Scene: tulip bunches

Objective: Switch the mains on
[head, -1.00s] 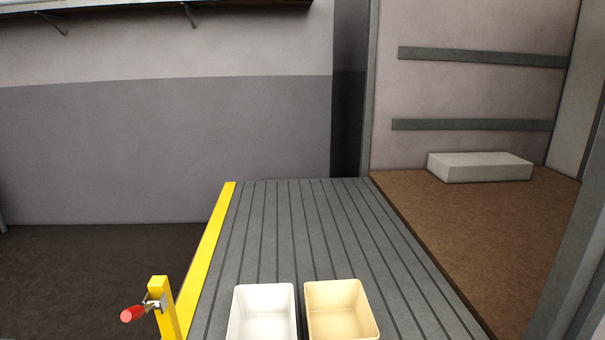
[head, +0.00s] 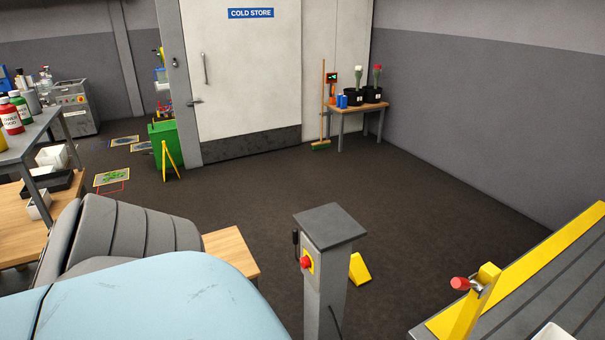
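No switch marked as mains can be read. A grey pedestal (head: 325,230) stands upright in the lower middle of the head view. On its left face is a red button (head: 306,262) on a yellow plate, with a small dark part above it. A red handle (head: 459,284) is on a metal fitting at the yellow post (head: 478,300), lower right. A grey machine (head: 78,105) at the far left back has a small red control on its front. Neither of my grippers shows.
A light-blue rounded body (head: 150,300) and a grey ribbed part (head: 115,240) fill the lower left. A yellow wedge (head: 359,270) lies beside the pedestal. The ribbed platform (head: 560,290) is at right. Dark floor (head: 270,190) is open towards the cold store door (head: 245,80).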

